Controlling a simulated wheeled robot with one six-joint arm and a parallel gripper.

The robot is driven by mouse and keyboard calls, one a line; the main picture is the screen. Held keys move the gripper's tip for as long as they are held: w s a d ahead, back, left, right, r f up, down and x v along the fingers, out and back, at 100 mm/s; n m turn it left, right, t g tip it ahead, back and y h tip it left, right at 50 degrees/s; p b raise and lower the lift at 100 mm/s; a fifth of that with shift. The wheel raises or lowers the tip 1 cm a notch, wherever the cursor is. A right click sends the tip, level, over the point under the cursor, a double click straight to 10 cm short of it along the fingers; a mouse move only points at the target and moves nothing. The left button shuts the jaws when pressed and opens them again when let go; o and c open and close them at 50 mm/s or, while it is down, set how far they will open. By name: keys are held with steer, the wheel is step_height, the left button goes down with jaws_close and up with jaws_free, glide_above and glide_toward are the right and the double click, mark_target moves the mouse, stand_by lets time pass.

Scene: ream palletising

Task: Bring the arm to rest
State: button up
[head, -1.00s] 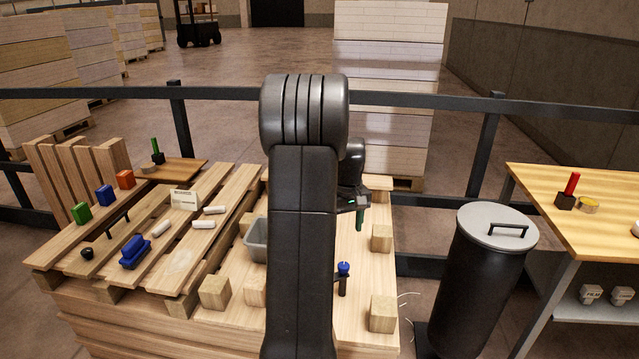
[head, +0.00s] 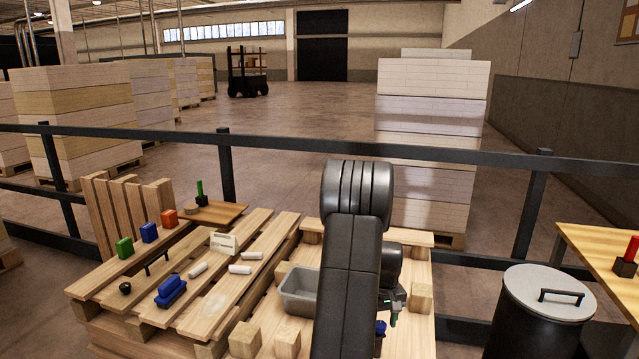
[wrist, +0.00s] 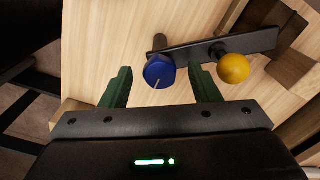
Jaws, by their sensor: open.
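My arm (head: 350,270) rises in front of the pallet table in the head view and bends down at its far end. My gripper (head: 394,314) hangs over the right part of the table. In the wrist view its two green fingers are spread wide, with nothing gripped. A blue round knob (wrist: 159,71) shows between and just beyond the fingertips; I cannot tell the exact gap. In the head view the blue knob (head: 381,327) is partly hidden by my arm.
A yellow ball knob (wrist: 233,69) on a dark bar (wrist: 222,46) lies right of the fingers. A grey bin (head: 299,293), wooden blocks (head: 245,340) and a blue tool (head: 170,291) are on the pallets. A black rail (head: 300,145) runs behind; a lidded drum (head: 540,310) stands right.

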step_height(320, 180, up, 14)
steer(key=p, duration=0.1)
step_height(320, 180, down, 14)
steer(key=shift+b, duration=0.55)
steer(key=m, duration=1.3)
steer(key=shift+a+m, duration=0.1)
steer(key=shift+m, duration=0.2)
steer(key=shift+m+b, duration=0.35)
steer(key=shift+m, duration=1.85)
